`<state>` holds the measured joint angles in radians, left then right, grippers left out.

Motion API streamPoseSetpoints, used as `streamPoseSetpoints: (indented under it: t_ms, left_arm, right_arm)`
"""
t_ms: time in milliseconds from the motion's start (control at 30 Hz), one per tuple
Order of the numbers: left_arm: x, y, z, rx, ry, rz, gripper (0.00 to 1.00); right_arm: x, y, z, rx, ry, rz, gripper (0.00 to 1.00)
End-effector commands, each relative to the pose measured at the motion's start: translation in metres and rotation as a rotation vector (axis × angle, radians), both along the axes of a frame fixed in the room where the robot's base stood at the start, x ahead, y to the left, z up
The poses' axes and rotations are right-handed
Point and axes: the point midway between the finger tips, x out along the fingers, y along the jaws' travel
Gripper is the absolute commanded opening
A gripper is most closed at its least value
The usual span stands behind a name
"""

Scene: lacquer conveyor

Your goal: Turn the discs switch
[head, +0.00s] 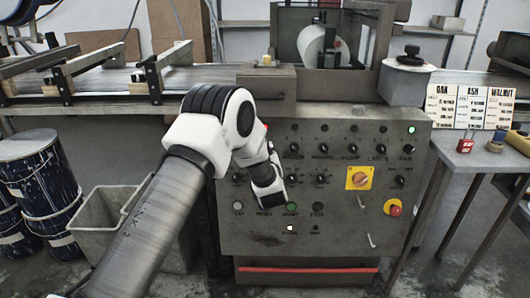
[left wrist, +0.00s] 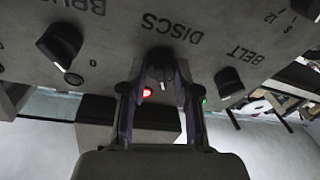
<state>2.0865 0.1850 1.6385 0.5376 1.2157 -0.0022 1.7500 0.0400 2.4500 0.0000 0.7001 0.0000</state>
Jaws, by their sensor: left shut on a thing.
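The control panel (head: 345,235) stands in front of me in the head view, with several dark rotary knobs. In the left wrist view the panel is upside down, and the dark discs switch (left wrist: 160,57) sits by the word DISCS. My left gripper (left wrist: 160,75) has its two fingers on either side of this knob and is shut on it. The fingers hide the knob's sides, so its exact pointer setting is unclear. In the head view my left arm covers the switch. My right gripper is in neither view.
In the left wrist view, the belt knob (left wrist: 228,80) and the brush knob (left wrist: 60,45) flank the discs switch closely. A red lamp (left wrist: 147,92) glows beside the fingers. In the head view, a red emergency button (head: 395,208) and a yellow-plated switch (head: 359,178) are further right.

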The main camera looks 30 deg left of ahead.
Motion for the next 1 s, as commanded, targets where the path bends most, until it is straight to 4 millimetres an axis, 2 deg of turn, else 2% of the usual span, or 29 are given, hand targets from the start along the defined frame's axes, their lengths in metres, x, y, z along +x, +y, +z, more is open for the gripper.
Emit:
streamPoseSetpoints:
  t_ms: [300, 333, 367, 400, 767, 867, 1000]
  left_arm:
    - [0.000, 0.000, 0.000, -0.001, -0.002, 0.000, 0.00]
    - [0.000, 0.000, 0.000, -0.001, -0.002, 0.000, 0.41]
    - [0.000, 0.000, 0.000, -0.001, -0.002, 0.000, 0.52]
    - [0.000, 0.000, 0.000, -0.002, -0.001, 0.000, 0.56]
    - [-0.005, -0.005, 0.000, -0.001, 0.001, -0.002, 0.56]
    - [-0.017, -0.015, 0.000, -0.001, 0.003, -0.002, 0.56]
    - [-0.045, -0.037, 0.001, 0.001, 0.004, -0.003, 0.56]
  right_arm:
    - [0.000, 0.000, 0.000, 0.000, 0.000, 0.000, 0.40]
    - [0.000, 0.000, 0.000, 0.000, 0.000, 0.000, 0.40]
    - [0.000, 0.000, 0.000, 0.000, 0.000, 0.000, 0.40]
    - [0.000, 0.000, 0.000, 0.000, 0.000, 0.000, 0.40]
    - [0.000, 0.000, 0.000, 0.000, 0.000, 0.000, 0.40]
    - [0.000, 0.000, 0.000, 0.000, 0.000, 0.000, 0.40]
    - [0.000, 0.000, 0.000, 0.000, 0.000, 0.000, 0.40]
